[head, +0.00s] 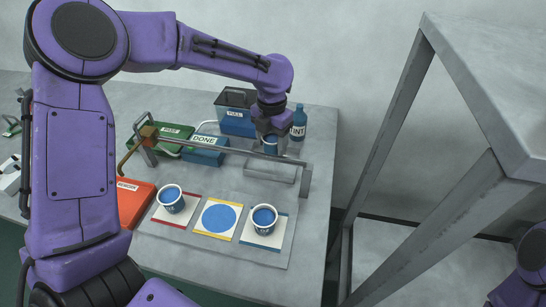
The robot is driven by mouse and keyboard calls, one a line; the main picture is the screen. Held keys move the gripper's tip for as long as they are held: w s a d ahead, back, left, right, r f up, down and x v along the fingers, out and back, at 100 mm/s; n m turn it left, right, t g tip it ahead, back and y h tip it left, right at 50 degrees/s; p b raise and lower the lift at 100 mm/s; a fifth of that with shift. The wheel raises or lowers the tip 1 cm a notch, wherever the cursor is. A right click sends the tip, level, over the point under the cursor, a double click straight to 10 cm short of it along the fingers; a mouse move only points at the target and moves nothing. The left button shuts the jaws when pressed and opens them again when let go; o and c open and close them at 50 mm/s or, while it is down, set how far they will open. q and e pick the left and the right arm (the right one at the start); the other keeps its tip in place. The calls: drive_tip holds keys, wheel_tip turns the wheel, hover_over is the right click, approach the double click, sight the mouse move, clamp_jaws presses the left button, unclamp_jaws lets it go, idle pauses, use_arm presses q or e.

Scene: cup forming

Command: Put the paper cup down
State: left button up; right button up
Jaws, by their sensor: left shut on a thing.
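My left gripper (270,132) comes down from above and is shut on a paper cup (270,146) with blue showing, behind the grey metal bar. The bar and the fingers hide part of this cup, and I cannot tell whether it touches anything below. A second paper cup (171,200), white with blue inside, stands on the red-edged card (157,218). A third paper cup (264,219) stands on the blue-edged card (277,241). Between them, the yellow-edged card (222,234) with a blue disc is bare. My right gripper is not in view.
A grey rail (230,152) on posts crosses behind the cards. A grey block (270,170) lies below the held cup. An orange box (133,202) is left.

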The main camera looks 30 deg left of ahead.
use_arm(q)
wheel_tip(320, 180, down, 5)
drive_tip(key=shift+f, duration=0.1)
idle(0.3)
drive_tip(key=o, duration=1)
drive_tip(key=shift+f, duration=0.1)
drive_tip(key=shift+o, duration=0.2)
wheel_tip(320, 180, up, 12)
drive_tip(key=shift+r, duration=0.2)
